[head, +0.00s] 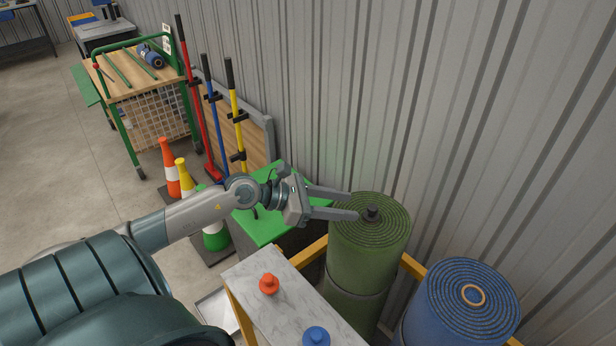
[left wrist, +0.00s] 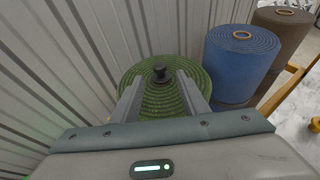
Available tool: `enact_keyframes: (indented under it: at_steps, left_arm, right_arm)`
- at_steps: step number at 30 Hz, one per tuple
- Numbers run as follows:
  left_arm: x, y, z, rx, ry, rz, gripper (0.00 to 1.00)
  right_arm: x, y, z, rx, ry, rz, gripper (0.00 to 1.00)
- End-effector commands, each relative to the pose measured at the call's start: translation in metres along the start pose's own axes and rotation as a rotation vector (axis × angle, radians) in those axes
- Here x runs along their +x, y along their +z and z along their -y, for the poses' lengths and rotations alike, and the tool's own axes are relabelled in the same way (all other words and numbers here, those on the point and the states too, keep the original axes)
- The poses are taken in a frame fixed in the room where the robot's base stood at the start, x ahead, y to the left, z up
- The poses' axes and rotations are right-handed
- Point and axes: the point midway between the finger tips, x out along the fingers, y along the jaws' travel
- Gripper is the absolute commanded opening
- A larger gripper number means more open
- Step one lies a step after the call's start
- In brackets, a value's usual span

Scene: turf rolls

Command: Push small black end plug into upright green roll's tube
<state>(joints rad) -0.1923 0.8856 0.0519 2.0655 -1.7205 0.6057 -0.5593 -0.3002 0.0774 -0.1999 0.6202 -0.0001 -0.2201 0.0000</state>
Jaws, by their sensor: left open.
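The green roll (head: 368,260) stands upright by the wall, and its spiral top also shows in the left wrist view (left wrist: 165,103). The small black end plug (head: 372,213) stands at the centre of that top with its knob up; it also shows in the left wrist view (left wrist: 160,73). How deep it sits in the tube cannot be told, as the tube mouth is hidden. My left gripper (head: 354,206) is open and empty, its fingertips just short of the plug, one to each side of its line. My right gripper is not in view.
A blue roll (head: 462,315) with an open tube stands beside the green one; a brown roll (left wrist: 285,35) is beyond. An orange plug (head: 269,286) and a blue plug (head: 316,337) sit on a marble-topped table (head: 283,312). The corrugated wall (head: 400,130) is close behind.

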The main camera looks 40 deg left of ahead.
Motion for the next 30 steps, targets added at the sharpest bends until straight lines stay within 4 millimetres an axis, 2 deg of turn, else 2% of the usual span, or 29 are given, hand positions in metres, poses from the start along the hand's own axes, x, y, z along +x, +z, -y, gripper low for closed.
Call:
enact_keyframes:
  at_steps: [9,18,24,30]
  left_arm:
    - [-0.041,-0.003,0.000,-0.001,0.000,-0.002,0.41]
    - [-0.073,-0.002,0.000,-0.003,0.001,0.000,0.41]
    - [-0.085,-0.001,0.000,-0.001,0.000,0.000,0.41]
    - [-0.088,0.000,0.000,0.000,0.000,0.001,0.41]
  right_arm:
    - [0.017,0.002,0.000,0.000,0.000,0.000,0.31]
    - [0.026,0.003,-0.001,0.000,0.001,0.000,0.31]
    - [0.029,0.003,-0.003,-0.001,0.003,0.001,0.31]
    - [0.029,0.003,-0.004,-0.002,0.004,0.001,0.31]
